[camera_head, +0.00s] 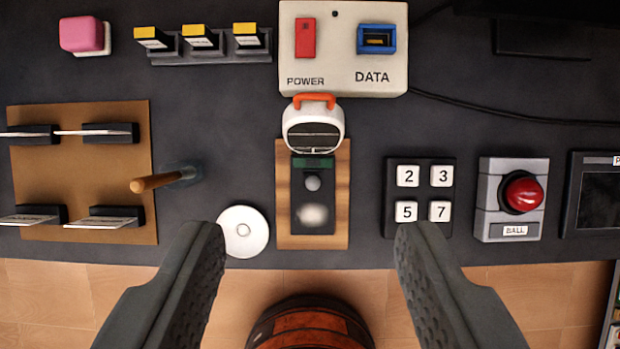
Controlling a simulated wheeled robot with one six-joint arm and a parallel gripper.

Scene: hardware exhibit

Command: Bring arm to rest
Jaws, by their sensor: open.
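My gripper (312,262) is open, its two dark fingers wide apart in the lower part of the view. Nothing is held between the fingers. The left fingertip is beside a white disc (256,236), and the right fingertip overlaps the lower edge of a keypad (423,190) with keys 2, 3, 5 and 7. I cannot tell how high the fingers are above the table.
The dark table (350,130) carries a POWER/DATA box (343,75), a white device with an orange handle (314,128), a wooden-based panel (342,225), a red button box (500,228), a brown board (75,178), a wooden-ended lever (150,183) and a pink block (82,35). A round stool (310,325) stands below its edge.

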